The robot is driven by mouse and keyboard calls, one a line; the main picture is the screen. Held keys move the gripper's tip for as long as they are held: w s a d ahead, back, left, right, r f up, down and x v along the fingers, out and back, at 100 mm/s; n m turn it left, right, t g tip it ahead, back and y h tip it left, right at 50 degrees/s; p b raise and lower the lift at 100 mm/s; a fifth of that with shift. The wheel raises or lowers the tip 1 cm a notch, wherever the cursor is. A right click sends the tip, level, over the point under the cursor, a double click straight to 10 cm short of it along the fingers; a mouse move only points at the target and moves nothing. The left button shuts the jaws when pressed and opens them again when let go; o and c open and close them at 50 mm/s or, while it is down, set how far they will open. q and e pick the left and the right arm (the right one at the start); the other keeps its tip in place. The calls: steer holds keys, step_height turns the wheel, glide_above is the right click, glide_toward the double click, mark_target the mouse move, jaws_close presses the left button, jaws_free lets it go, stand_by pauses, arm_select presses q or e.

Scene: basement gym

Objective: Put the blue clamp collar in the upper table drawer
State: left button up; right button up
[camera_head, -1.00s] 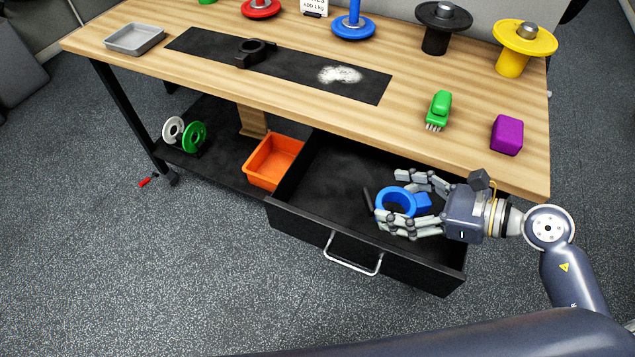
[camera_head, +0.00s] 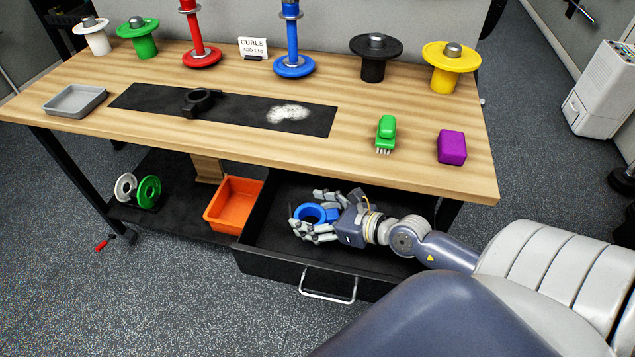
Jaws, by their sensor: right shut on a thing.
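The blue clamp collar (camera_head: 309,213) is a thick blue ring with a small block on one side. My right gripper (camera_head: 318,215) is shut on it, with fingers on both sides of the ring. Both are over the open drawer (camera_head: 268,231) under the table's right part; I cannot tell whether the collar touches the drawer floor. The drawer is black with a silver handle (camera_head: 328,294), pulled out toward me. My left gripper is not in view.
The wooden table (camera_head: 380,172) above carries a green brush (camera_head: 386,132), a purple block (camera_head: 452,147), a black clamp collar (camera_head: 198,102) on a dark mat, a grey tray (camera_head: 75,101) and several weight stands. An orange bin (camera_head: 235,204) stands left of the drawer.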

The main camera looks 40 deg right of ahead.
step_height(320, 180, down, 3)
steer(key=shift+f+b, duration=0.15)
steer(key=shift+b, duration=0.45)
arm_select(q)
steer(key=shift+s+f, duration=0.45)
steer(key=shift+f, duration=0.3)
arm_select(e)
steer(key=shift+f, duration=0.4)
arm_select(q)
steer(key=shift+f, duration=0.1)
arm_select(e)
steer(key=o, duration=0.8)
steer(key=shift+f, duration=0.2)
steer(key=o, duration=0.5)
steer(key=shift+r, duration=0.1)
